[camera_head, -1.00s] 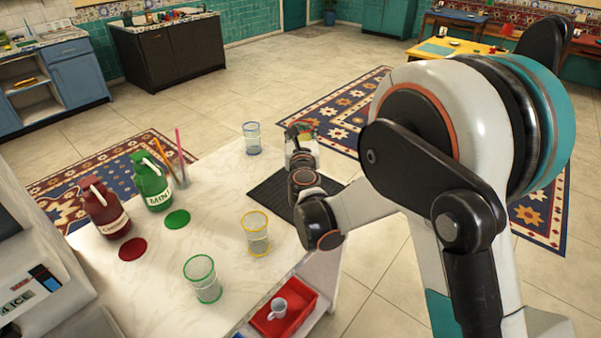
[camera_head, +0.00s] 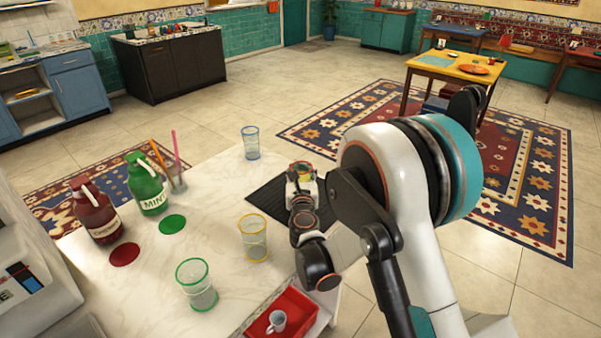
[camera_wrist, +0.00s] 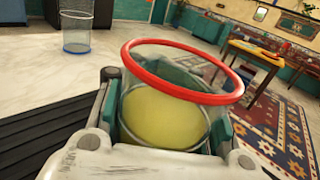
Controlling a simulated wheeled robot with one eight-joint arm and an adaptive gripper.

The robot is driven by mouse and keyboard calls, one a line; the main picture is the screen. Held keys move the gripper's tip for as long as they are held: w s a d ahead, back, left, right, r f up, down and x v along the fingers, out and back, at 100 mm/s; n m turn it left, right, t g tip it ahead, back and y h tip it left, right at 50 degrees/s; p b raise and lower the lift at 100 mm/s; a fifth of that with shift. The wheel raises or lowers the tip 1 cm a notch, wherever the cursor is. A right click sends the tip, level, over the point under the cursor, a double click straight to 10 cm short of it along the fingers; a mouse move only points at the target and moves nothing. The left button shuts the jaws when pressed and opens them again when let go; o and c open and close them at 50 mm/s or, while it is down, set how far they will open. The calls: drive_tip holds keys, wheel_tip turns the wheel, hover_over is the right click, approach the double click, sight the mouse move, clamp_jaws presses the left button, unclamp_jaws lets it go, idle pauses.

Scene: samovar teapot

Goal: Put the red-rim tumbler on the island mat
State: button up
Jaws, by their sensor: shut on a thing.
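The red-rim tumbler (camera_wrist: 168,112) is clear, with something yellow-green showing inside. My gripper (camera_wrist: 166,120) is shut around its sides, and the rim stands above the fingers. In the head view the tumbler (camera_head: 303,168) is small and partly hidden by my gripper (camera_head: 301,178). The black ribbed mat (camera_head: 262,203) lies on the pale counter below my gripper and wrist, which cover part of it. The mat (camera_wrist: 35,130) also fills the left of the wrist view. The tumbler's base is hidden, so I cannot tell whether it touches the mat.
A blue-rim tumbler (camera_head: 251,143) stands behind the mat, a yellow-rim one (camera_head: 253,238) and a green-rim one (camera_head: 196,285) in front and left. Green (camera_head: 147,184) and dark red (camera_head: 96,210) jugs stand at left. A red tray (camera_head: 284,312) with a mug is at the front.

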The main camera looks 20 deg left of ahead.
drive_tip(key=o, duration=1.3)
drive_tip(key=shift+r, duration=0.1)
